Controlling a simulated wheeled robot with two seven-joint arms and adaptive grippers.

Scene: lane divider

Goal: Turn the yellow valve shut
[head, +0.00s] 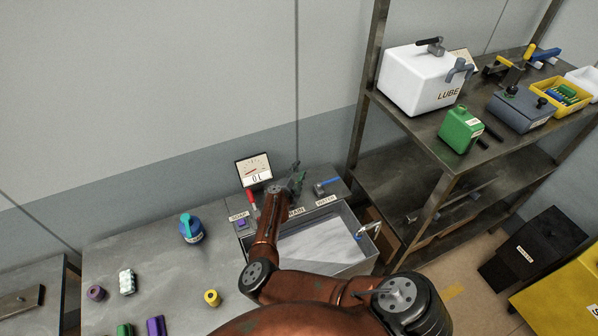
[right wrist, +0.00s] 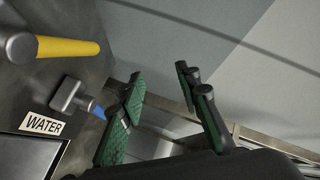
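The yellow valve handle (right wrist: 68,47) shows at the upper left of the right wrist view, joined to a grey pivot at the left edge. It lies outside my right gripper's fingers, to their left in that view. In the head view I cannot make it out; my right arm covers the area by the DRAIN label. My right gripper (head: 297,177) is above the back of the sink panel. In the right wrist view its green-padded fingers (right wrist: 160,105) are apart, with nothing between them. My left gripper is not in view.
A blue-handled valve (head: 327,183) by the WATER label and a red-handled lever (head: 252,198) flank my right forearm. A gauge (head: 254,170) stands behind. A metal shelf (head: 415,125) stands at right.

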